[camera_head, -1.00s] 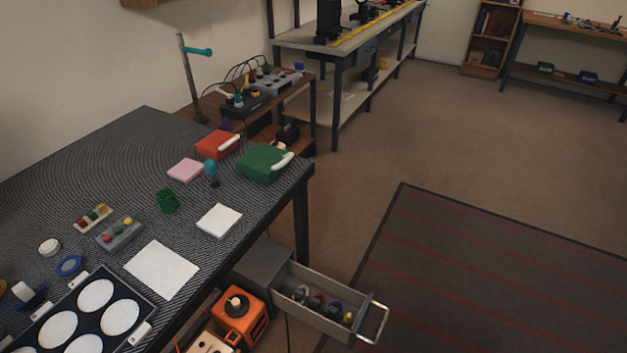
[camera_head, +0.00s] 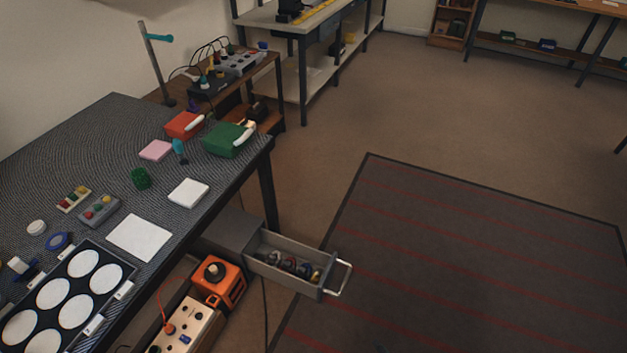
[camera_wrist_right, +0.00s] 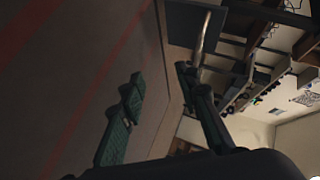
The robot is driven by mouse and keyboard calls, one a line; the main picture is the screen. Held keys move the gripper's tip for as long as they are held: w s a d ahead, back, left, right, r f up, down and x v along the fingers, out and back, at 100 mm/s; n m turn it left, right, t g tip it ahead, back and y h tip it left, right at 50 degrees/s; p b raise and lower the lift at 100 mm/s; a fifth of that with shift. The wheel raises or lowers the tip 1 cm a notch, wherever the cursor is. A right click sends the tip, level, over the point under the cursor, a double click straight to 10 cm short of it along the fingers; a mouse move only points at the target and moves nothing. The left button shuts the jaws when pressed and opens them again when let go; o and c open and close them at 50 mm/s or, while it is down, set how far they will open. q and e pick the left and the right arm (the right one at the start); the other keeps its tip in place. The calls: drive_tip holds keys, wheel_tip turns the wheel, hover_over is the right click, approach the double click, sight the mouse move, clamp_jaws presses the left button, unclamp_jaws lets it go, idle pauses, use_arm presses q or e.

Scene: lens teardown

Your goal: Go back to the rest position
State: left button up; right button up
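My right gripper (camera_wrist_right: 158,78) shows in the right wrist view with its two dark green fingers spread apart and nothing between them. I cannot tell how far the handle is from the fingers. In the head view, neither gripper can be made out clearly. The open grey drawer (camera_head: 318,291), with several small items inside, juts out beside the workbench (camera_head: 113,112).
The workbench holds a black tray with white discs (camera_head: 122,269), a white sheet (camera_head: 140,237), a green box (camera_head: 226,140) and a red box (camera_head: 183,125). An orange device (camera_head: 232,284) stands below the drawer's left. The striped rug (camera_head: 470,250) at right is clear.

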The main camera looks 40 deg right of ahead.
use_arm(q)
drive_tip(key=s+a+g+y+p, duration=0.1)
drive_tip(key=s+a+p, duration=0.5)
drive_tip(key=s+p, duration=0.6)
drive_tip(key=s+a+f+g+y+p, duration=0.1)
drive_tip(key=s+a+g+p, duration=0.2)
drive_tip(key=s+p, duration=0.8)
drive_tip(key=s+a, duration=0.1)
drive_tip(key=a, duration=0.1)
drive_tip(key=shift+a+f+m+y+p, duration=0.25)
drive_tip(key=shift+a+m+y+p, duration=0.05)
drive_tip(key=shift+a+m+p, duration=0.1)
use_arm(e)
drive_tip(key=s+a+n+g+y, duration=0.1)
drive_tip(key=s+a+n+g, duration=0.2)
drive_tip(key=s, duration=0.8)
drive_tip(key=s+a+r+n+g+y, duration=0.1)
drive_tip(key=s+a+n+g, duration=0.2)
drive_tip(key=s+n+g, duration=0.2)
drive_tip(key=s+a+r+n+g+y, duration=0.1)
drive_tip(key=s+a+n+g, duration=0.2)
drive_tip(key=s+n, duration=0.6)
drive_tip(key=s+g, duration=0.2)
drive_tip(key=s, duration=0.7)
drive_tip(key=shift+s+r, duration=0.25)
drive_tip(key=shift+s, duration=0.1)
